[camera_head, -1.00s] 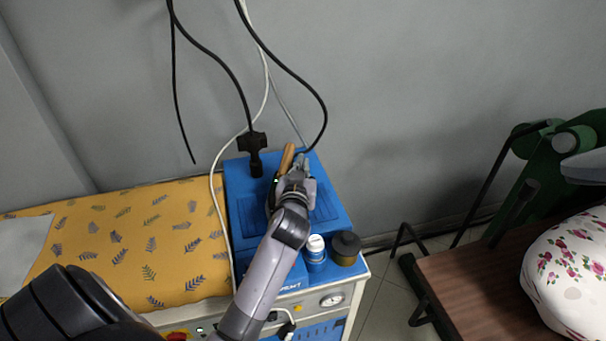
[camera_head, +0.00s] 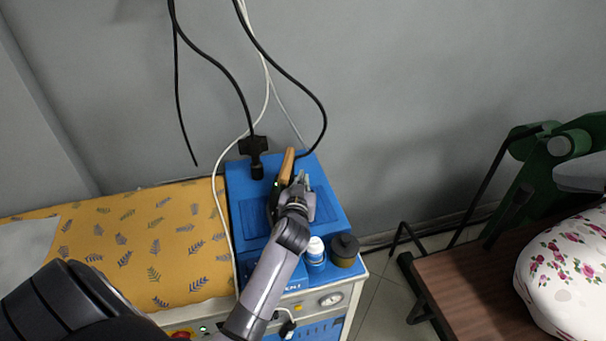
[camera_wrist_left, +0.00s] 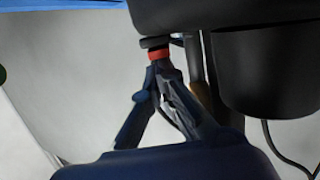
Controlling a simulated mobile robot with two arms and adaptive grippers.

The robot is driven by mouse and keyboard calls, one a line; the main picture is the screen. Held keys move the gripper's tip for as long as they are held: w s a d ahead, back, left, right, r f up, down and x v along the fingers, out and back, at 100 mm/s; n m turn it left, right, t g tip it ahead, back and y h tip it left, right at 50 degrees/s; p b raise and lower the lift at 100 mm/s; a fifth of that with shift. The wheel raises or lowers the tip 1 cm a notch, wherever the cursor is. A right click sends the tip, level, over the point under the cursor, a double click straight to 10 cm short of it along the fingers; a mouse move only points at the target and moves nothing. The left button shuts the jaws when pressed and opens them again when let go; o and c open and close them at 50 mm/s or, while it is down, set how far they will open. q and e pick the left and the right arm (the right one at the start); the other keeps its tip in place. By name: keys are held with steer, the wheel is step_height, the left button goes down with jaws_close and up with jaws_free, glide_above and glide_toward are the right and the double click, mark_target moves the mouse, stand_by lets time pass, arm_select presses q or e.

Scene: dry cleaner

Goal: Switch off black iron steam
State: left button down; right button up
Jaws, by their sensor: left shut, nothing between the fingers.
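The black iron (camera_head: 272,202) stands on the blue top of a steam unit (camera_head: 325,207) in the head view. Its wooden handle (camera_head: 287,166) shows, but much of its body is hidden behind my left gripper. My left gripper (camera_head: 303,182) is shut and empty, beside the iron on its right. In the left wrist view, the shut fingertips (camera_wrist_left: 158,68) are at a small part with a red ring (camera_wrist_left: 159,56) and a black disc (camera_wrist_left: 154,42), under a dark body. I cannot tell whether they touch it. My right gripper is not in view.
A blue-and-white bottle (camera_head: 315,250) and a dark-lidded jar (camera_head: 344,249) stand close to my left forearm. Hanging cables (camera_head: 322,110) reach the unit's back. A yellow leaf-patterned board (camera_head: 150,240) lies left; a brown table (camera_head: 475,290) stands right.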

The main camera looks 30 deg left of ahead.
arm_select(q)
step_height(320, 180, up, 10)
stand_by(0.6)
stand_by(0.5)
